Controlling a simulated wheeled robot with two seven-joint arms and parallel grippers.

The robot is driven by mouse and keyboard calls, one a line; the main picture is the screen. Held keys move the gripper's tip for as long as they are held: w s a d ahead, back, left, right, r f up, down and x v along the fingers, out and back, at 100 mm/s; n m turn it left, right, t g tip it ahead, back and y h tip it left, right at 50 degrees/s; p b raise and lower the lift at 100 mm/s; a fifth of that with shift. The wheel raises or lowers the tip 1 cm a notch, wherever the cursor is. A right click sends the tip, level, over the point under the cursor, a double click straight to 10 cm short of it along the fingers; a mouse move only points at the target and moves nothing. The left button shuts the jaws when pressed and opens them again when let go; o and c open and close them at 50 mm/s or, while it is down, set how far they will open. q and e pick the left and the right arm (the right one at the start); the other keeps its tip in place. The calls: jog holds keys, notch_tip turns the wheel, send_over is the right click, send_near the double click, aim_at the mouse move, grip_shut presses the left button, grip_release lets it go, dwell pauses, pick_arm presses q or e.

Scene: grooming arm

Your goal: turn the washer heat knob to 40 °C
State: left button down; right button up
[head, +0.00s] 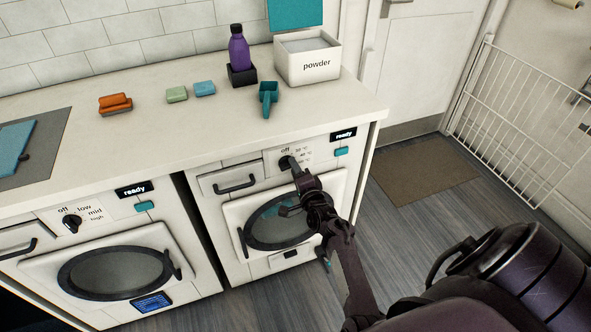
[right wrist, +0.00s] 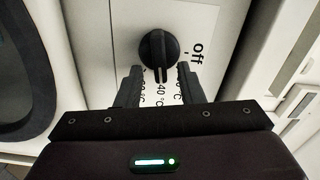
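The washer (head: 265,205) is the right-hand white machine under the counter, with a round dark door. Its black heat knob (head: 287,163) is on the front panel, partly hidden by my right gripper (head: 295,172). In the right wrist view the knob (right wrist: 157,48) shows a raised bar pointing down toward the "40 °C" mark (right wrist: 165,88); "off" (right wrist: 197,52) is at its right. My right gripper (right wrist: 159,74) is open, one finger on each side of the bar's lower end, with gaps visible. The neighbouring temperature labels are partly hidden by the fingers. My left gripper is out of view.
The left machine (head: 110,270) has its own off/low/mid/high knob (head: 72,223). The counter (head: 200,130) holds a powder box (head: 307,66), purple bottle (head: 239,48), teal scoop (head: 268,98), soap bars and an orange brush (head: 115,103). Open floor (head: 420,240) lies right of the washer.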

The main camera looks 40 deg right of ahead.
jog(key=p+v, duration=0.4)
jog(key=v, duration=0.3)
jog(key=shift+s+p, duration=0.3)
jog(key=shift+s, duration=0.05)
